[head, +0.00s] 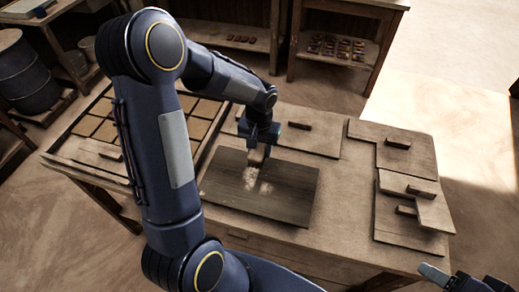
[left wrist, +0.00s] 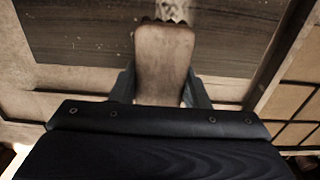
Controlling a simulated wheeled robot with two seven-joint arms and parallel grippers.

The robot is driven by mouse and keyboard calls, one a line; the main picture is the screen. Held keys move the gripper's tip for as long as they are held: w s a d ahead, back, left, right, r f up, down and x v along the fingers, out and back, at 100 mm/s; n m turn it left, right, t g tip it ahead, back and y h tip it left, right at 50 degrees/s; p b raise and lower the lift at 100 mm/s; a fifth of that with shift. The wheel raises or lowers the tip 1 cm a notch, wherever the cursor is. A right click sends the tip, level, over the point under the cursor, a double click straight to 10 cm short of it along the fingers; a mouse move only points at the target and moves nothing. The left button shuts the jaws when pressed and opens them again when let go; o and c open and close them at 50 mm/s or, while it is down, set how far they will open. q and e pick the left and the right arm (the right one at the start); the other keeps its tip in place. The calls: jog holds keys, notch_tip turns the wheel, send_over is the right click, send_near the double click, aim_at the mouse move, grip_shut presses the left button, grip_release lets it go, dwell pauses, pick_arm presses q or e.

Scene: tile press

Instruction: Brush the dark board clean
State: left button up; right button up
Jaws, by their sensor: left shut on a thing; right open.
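The dark board (head: 293,196) lies on the table, with pale dust patches (head: 265,188) near its middle and small specks towards its left edge. My left gripper (head: 258,150) is over the far part of the board, shut on a wooden-handled brush (head: 255,158). In the left wrist view the brush handle (left wrist: 163,62) sits between the fingers, and pale bristles or dust show at its tip; I cannot tell which. The dark board (left wrist: 90,30) lies beneath it. My right gripper (head: 432,272) is open, partly in view at the lower right, away from the board.
Wooden boards with handles lie on the right (head: 405,215) and behind (head: 310,135) the dark board. A rack of square tiles (head: 100,128) is at the left. Shelves with small bricks (head: 338,47) stand behind the table.

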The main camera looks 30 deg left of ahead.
pick_arm(q)
jog(key=shift+w+r, duration=0.1)
jog(key=shift+r, duration=0.5)
jog(key=shift+r+p, duration=1.25)
jog(key=shift+r, duration=0.2)
